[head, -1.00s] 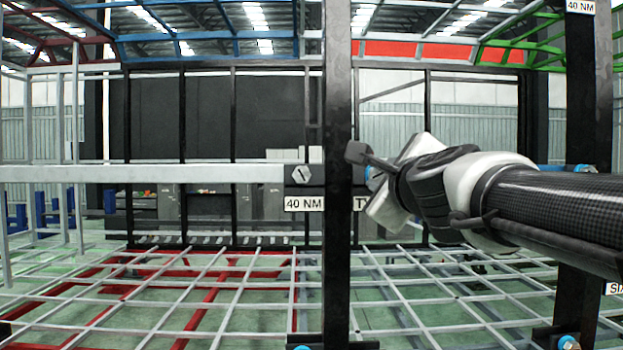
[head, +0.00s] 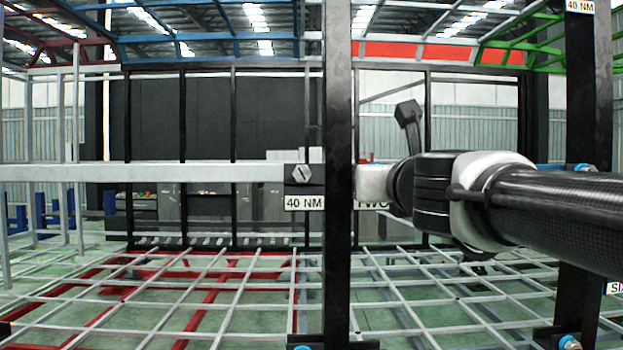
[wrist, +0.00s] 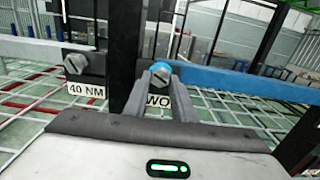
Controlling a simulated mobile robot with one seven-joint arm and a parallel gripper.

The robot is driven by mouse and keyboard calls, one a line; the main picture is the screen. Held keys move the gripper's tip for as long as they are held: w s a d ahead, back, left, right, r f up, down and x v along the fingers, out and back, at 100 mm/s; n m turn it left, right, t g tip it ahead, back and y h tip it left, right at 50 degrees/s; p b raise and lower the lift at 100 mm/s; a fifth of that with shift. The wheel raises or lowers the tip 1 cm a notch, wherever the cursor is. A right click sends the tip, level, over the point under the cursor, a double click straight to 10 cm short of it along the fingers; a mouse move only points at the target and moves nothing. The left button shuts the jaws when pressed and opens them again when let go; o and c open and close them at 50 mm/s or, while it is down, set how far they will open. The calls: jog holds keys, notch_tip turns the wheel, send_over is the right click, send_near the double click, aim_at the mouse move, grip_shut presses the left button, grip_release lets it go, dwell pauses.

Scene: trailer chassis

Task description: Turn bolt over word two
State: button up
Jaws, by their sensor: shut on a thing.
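The bolt (wrist: 160,72) over the label reading "WO", its first letter hidden, has a grey head with a blue part around it in the wrist view. My gripper (wrist: 158,76) is shut on the bolt, with one finger on each side of its head. In the head view my gripper (head: 372,182) is level with the bar, just right of the black post, and hides the bolt. The label TWO (head: 374,204) is partly covered there by the post and my gripper. In the wrist view the label (wrist: 159,101) sits between my fingers.
A black upright post (head: 338,120) stands just left of my gripper. Left of it another bolt (head: 302,174) sits over a "40 NM" label (head: 304,203). A blue beam (wrist: 240,84) runs right. A second post (head: 588,110) stands at the right.

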jog(key=m, duration=0.5)
jog(key=shift+a+m, duration=0.1)
jog(key=shift+m, duration=0.3)
dwell(0.4)
jog(key=o, duration=1.1)
jog(key=shift+s, duration=0.1)
jog(key=shift+c, duration=0.2)
jog(key=shift+r, duration=0.1)
jog(key=s+p, duration=0.5)
jog(key=s, duration=1.2)
jog(key=shift+s+p, duration=0.25)
jog(key=shift+p, duration=0.15)
